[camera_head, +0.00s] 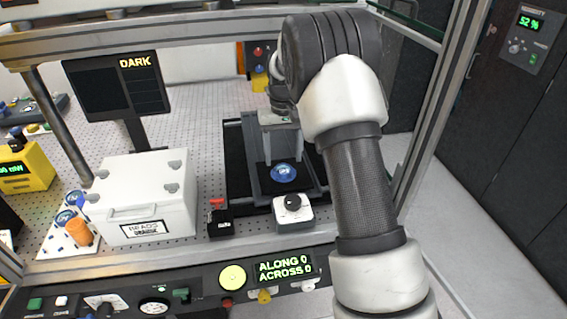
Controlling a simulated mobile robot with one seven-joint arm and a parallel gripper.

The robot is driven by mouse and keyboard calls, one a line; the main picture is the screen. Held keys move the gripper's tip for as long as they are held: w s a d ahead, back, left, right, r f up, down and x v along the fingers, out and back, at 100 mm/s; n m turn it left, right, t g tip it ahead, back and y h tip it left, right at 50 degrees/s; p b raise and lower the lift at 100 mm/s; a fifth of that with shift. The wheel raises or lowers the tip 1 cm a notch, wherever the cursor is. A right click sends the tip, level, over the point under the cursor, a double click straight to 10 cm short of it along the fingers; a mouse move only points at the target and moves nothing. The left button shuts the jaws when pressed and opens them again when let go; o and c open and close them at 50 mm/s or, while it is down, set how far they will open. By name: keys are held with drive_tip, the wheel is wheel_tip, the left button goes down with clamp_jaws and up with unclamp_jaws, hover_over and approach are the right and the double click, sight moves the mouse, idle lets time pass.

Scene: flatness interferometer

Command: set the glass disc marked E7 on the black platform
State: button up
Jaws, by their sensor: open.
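A blue glass disc (284,173) appears to lie on the black platform (262,186) inside a dark frame at the centre of the bench. A pale mark shows on the disc, too small to read as E7. My gripper (283,161) points down over the platform, its two fingers apart on either side above the disc. I cannot tell whether the fingertips touch it. Two more blue discs, one nearer (66,217) and one farther (75,198), sit on a white tray (56,245) at the left; their marks are unclear. My arm hides part of the platform's right side.
A white lidded box (145,205) stands left of the platform. A white block with a black knob (293,210) and a small black device (220,224) stand at its front. An orange cylinder (79,232) is on the tray.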

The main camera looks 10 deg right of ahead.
sight(284, 171)
drive_tip(key=s+r+t, duration=0.1)
drive_tip(key=s+r, duration=0.4)
drive_tip(key=r, duration=0.4)
drive_tip(key=s+r+t, duration=0.1)
drive_tip(key=s+r, duration=0.3)
drive_tip(key=r, duration=0.5)
drive_tip(key=s+r+t, duration=0.2)
drive_tip(key=s+r, duration=0.2)
drive_tip(key=s, duration=0.9)
drive_tip(key=shift+s+f, duration=3.8)
drive_tip(key=shift+s, duration=1.95)
drive_tip(key=shift+t, duration=0.8)
drive_tip(key=shift+s+r, duration=0.2)
drive_tip(key=shift+r, duration=1.9)
